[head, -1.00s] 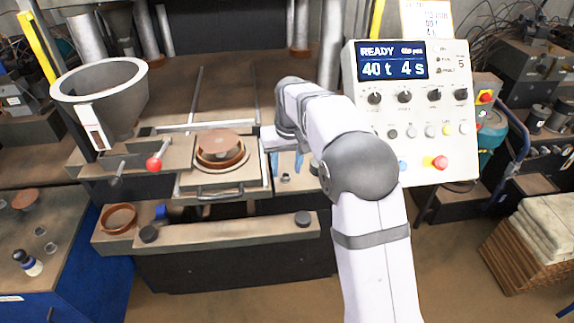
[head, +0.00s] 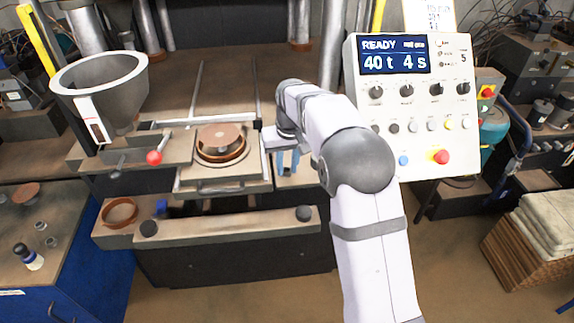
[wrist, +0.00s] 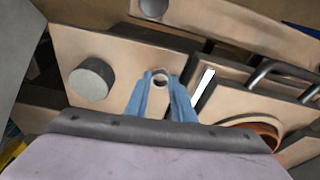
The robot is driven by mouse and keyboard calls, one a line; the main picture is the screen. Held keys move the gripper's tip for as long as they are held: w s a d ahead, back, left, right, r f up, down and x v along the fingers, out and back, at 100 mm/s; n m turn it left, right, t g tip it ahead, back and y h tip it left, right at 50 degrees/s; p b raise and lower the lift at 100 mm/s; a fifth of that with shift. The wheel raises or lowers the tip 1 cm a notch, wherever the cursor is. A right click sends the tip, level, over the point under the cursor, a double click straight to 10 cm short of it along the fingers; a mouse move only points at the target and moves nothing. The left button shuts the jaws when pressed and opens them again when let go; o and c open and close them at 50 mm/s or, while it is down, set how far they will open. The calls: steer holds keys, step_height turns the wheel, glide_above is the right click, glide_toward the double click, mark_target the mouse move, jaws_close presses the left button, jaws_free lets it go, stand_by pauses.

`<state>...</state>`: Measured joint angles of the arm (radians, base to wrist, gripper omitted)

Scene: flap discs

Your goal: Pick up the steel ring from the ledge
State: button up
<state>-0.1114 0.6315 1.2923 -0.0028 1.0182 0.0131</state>
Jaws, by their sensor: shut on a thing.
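My gripper (head: 288,164) has blue fingers and is over the right end of the press ledge (head: 300,182), right of the mould plate. In the wrist view my gripper (wrist: 159,77) is shut on the small steel ring (wrist: 160,83), which sits between the two fingertips. The ring's top rim shows there. In the head view I cannot make out the ring at the fingers. Whether it touches the ledge or is raised off it, I cannot tell.
A round mould (head: 222,143) with a brown disc lies just left of my gripper. A control panel (head: 415,115) stands close on the right. A grey hopper (head: 100,90) and a red-knobbed lever (head: 154,157) are further left. A grey round knob (wrist: 91,80) is near the fingers.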

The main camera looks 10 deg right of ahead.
steer(key=shift+r, duration=0.15)
steer(key=shift+r+p, duration=2.3)
steer(key=shift+r, duration=0.1)
